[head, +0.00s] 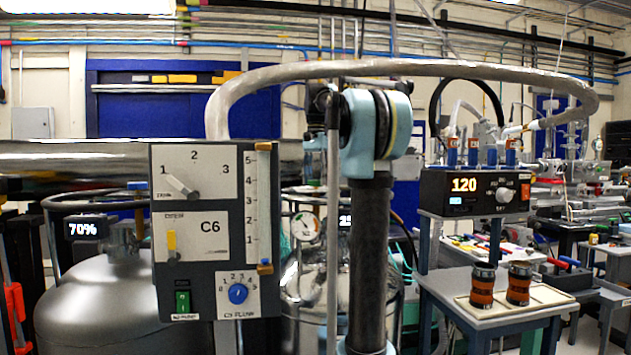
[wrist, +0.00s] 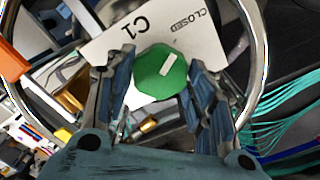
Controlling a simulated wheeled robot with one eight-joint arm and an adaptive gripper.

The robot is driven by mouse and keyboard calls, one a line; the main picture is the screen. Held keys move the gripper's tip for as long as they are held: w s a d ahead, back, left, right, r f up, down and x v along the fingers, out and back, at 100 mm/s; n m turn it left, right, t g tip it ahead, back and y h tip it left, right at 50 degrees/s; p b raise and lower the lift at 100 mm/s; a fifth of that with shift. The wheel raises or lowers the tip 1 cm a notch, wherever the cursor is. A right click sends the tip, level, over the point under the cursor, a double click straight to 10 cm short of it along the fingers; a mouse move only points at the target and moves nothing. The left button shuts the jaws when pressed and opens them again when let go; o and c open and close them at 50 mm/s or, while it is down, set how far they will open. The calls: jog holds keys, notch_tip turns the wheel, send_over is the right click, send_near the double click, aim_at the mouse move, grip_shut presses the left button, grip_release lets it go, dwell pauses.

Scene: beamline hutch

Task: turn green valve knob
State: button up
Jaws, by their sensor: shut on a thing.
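The green valve knob (wrist: 152,82) is faceted and has a white pointer mark. It sits in the middle of the wrist view, in front of a white label plate (wrist: 205,42) that reads "C1" and "CLOSED", upside down in this view. My gripper (wrist: 161,88) has one blue finger on each side of the knob and is shut on it. The pointer mark slants up to the right, towards the word "CLOSED". In the head view my arm rises in the middle; the green knob and my gripper cannot be made out there.
A metal ring (wrist: 259,60) curves around the knob. Teal cables (wrist: 285,128) run at the right of the wrist view. In the head view a C6 control panel (head: 211,225) stands left of my arm, and a box reading 120 (head: 474,197) stands right above two orange-brown cylinders.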

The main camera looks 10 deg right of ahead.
jog(key=shift+w, duration=0.1)
dwell(0.3)
jog(key=o, duration=1.1)
jog(key=shift+c, duration=0.2)
notch_tip(320, 180, up, 12)
jog(key=shift+f, duration=0.1)
